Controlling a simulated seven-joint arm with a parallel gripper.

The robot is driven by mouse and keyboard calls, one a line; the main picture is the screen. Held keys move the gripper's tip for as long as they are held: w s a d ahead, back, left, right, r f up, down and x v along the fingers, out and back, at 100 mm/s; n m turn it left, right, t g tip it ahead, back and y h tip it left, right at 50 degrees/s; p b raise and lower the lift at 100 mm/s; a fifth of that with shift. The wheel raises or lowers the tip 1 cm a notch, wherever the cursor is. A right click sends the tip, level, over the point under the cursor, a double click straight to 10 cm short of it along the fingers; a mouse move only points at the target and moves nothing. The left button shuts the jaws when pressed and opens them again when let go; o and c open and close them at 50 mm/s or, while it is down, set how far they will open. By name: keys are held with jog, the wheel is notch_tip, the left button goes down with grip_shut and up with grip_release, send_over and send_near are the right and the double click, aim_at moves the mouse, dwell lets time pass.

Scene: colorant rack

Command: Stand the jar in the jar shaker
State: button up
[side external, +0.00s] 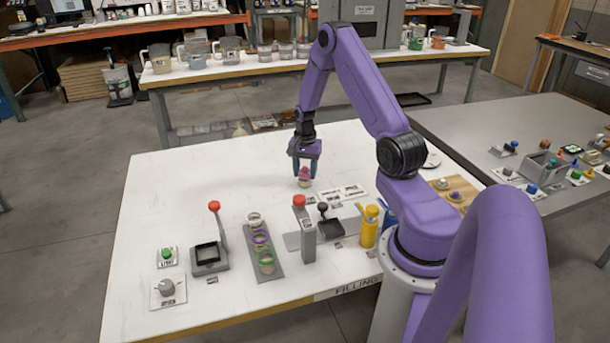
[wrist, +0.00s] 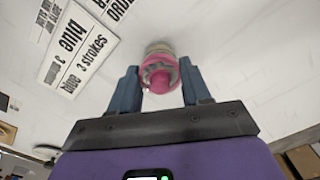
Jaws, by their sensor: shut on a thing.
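A small jar with a pink lid (side external: 304,172) is between the fingers of my gripper (side external: 304,160), at or just above the white table beyond the row of devices. The wrist view shows the pink lid (wrist: 158,75) from above, with the finger pads of my gripper (wrist: 160,88) closed on both sides of it. The jar looks upright; its body is mostly hidden under the lid. A grey device with a square black recess and a red-knobbed lever (side external: 209,260) stands at the front left. No readable label shows which device is the jar shaker.
Instruction cards (side external: 343,194) lie right of the jar. The table's back left is clear.

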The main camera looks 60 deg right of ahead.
jog(key=shift+r, duration=0.45)
notch_tip(320, 180, up, 2)
jog(key=shift+r, duration=0.1)
jog(key=s+a+r, duration=0.9)
jog(key=s+r, duration=0.1)
jog(key=s, duration=0.1)
notch_tip(320, 180, up, 8)
jog(key=w+a+n, duration=0.2)
jog(key=a+n, duration=0.9)
jog(key=a, duration=0.3)
jog(key=w+a+n, duration=0.3)
jog(key=a+n, duration=0.8)
jog(key=a, duration=0.3)
send_near(208, 255)
jog(key=shift+s+f+n, duration=0.15)
jog(key=shift+n, duration=0.15)
jog(key=shift+f, duration=1.7)
